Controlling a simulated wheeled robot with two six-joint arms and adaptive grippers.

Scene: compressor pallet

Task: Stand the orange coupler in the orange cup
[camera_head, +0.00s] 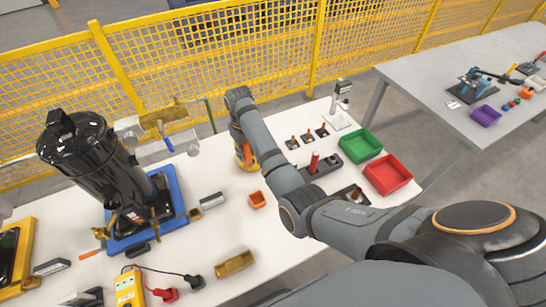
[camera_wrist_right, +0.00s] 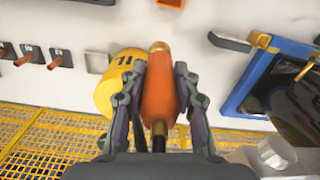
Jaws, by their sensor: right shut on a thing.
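The orange coupler (camera_wrist_right: 158,95), with a brass-coloured end, is clasped between the fingers of my right gripper (camera_wrist_right: 160,78) in the right wrist view. In the head view my right arm hides most of that gripper and the coupler. My left gripper is in neither view.
A yellow cylinder (camera_wrist_right: 118,82) stands close beside the right gripper. A black compressor (camera_head: 90,160) on a blue pallet (camera_head: 178,192) is at the left. Green (camera_head: 360,145) and red (camera_head: 388,174) bins are at the right.

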